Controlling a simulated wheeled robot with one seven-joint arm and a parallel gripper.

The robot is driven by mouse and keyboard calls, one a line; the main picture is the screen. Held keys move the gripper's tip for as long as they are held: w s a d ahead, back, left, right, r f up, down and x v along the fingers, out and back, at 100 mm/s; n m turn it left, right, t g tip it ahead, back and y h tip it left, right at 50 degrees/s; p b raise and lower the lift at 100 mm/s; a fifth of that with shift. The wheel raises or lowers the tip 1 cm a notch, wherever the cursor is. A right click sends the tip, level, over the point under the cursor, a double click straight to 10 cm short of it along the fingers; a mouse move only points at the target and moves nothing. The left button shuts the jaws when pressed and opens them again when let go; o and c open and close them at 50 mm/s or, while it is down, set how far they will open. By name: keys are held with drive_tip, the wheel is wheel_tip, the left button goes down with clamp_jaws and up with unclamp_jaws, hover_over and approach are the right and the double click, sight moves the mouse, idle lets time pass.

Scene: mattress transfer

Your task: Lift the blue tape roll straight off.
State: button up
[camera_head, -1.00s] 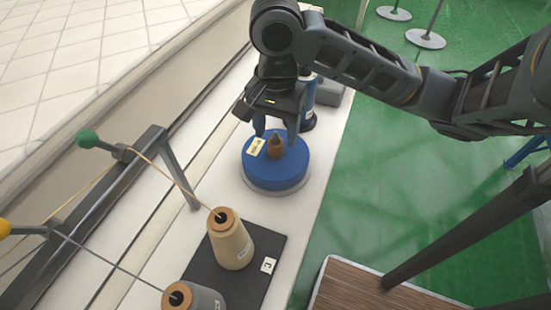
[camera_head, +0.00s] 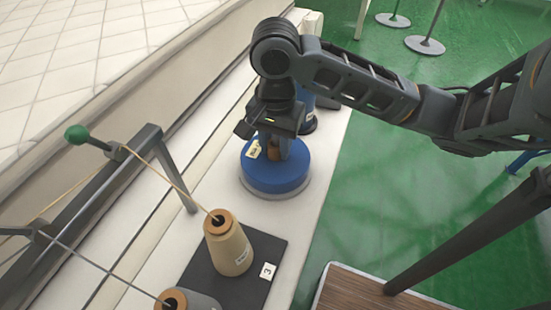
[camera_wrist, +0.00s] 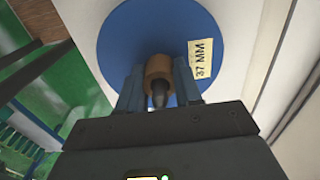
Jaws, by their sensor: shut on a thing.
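The blue tape roll (camera_head: 262,178) lies flat on a pale round base at the far part of the white bench. A yellow label reading "37 MM" (camera_wrist: 202,60) is on its top, and a brown core with a dark peg tip (camera_wrist: 158,72) stands at its centre. My gripper (camera_head: 273,148) points down over the roll's middle. In the wrist view my gripper (camera_wrist: 158,90) has one finger on each side of the brown core, shut on it. The fingertips' exact contact is partly hidden.
A cream thread cone (camera_head: 229,248) and a grey one (camera_head: 188,301) stand on a black mat (camera_head: 258,265) marked 3. A blue and dark object (camera_head: 308,112) stands behind my gripper. A metal frame with a green knob (camera_head: 76,134) is at left. Green floor lies right.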

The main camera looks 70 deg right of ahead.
clamp_jaws()
wheel_tip(320, 180, up, 18)
drive_tip(key=p, duration=0.4)
drive_tip(key=shift+p, duration=0.4)
drive_tip(key=shift+s, duration=0.15)
idle(0.4)
